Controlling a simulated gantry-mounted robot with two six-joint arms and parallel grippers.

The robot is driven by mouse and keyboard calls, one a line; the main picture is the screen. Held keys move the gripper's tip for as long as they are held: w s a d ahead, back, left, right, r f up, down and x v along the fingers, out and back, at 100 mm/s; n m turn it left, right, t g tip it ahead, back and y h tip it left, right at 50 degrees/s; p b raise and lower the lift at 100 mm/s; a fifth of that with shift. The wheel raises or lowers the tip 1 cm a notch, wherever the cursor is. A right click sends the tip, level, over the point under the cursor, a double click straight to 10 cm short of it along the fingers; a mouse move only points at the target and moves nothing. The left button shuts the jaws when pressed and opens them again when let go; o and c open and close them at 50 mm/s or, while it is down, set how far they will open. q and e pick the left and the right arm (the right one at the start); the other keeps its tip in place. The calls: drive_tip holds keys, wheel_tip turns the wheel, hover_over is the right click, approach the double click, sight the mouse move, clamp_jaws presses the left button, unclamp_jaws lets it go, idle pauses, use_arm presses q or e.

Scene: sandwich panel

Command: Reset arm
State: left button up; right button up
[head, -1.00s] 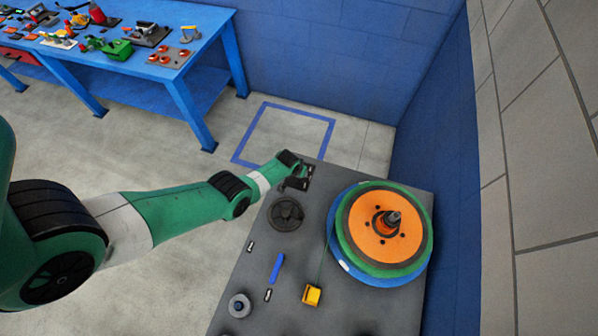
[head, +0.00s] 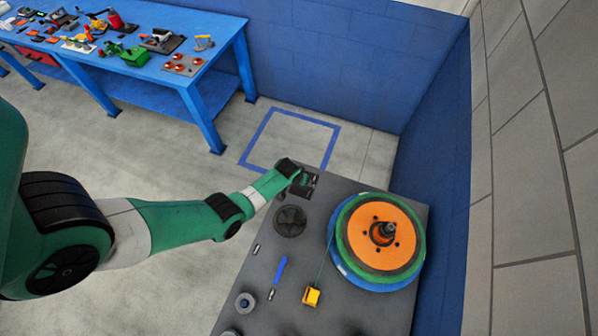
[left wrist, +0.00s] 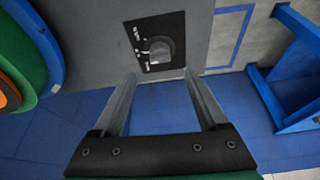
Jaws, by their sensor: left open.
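My left arm reaches from the left in the head view to the far-left corner of the grey panel (head: 345,245). The left gripper shows in the left wrist view (left wrist: 162,82) with its two fingers apart and nothing between them. A black plate with a round knob (left wrist: 160,48) lies beyond the fingertips, apart from them. In the head view this black plate (head: 308,184) is partly hidden by the end of my arm. My right gripper is in neither view.
The panel carries an orange, green and blue disc stack (head: 378,240), a black round wheel (head: 290,221), a yellow block (head: 311,296), a blue handle (head: 280,270) and a grey round part (head: 245,302). A blue table (head: 215,75) with several parts stands behind; blue walls bound the far side.

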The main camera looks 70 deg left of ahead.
use_arm(q)
drive_tip(key=p+v, duration=0.1)
drive_tip(key=v, duration=0.2)
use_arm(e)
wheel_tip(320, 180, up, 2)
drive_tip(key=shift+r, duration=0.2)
use_arm(q)
drive_tip(key=shift+d, duration=0.1)
